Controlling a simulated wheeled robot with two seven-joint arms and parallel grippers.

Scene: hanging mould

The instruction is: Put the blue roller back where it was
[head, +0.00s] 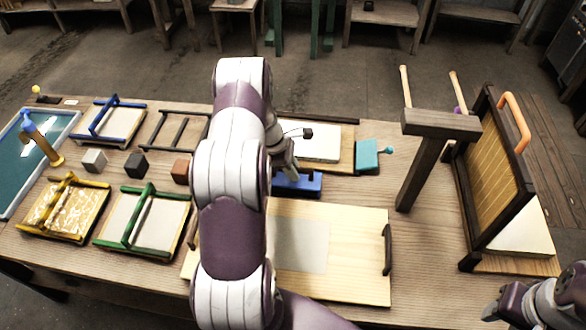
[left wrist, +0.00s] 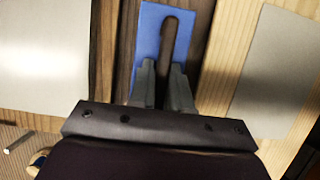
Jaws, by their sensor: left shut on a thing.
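My left gripper (head: 286,172) reaches down over the middle of the table. In the left wrist view its fingers (left wrist: 163,78) are shut on a dark, rounded bar (left wrist: 170,40), which lies over a flat blue piece (left wrist: 150,28). The blue piece also shows in the head view (head: 306,185), partly behind my arm, between the white-topped board and the large pale board. I cannot tell whether the bar and blue piece are one thing, or which is the blue roller. My right arm (head: 540,303) is at the lower right; its fingertips are not clear.
A dark upright frame (head: 487,190) with an orange handle stands at right, beside a wooden post (head: 425,160). The pale board (head: 350,262) has a dark handle. A teal block (head: 367,156) lies beyond. Framed moulds (head: 145,222) and small cubes (head: 94,160) fill the left.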

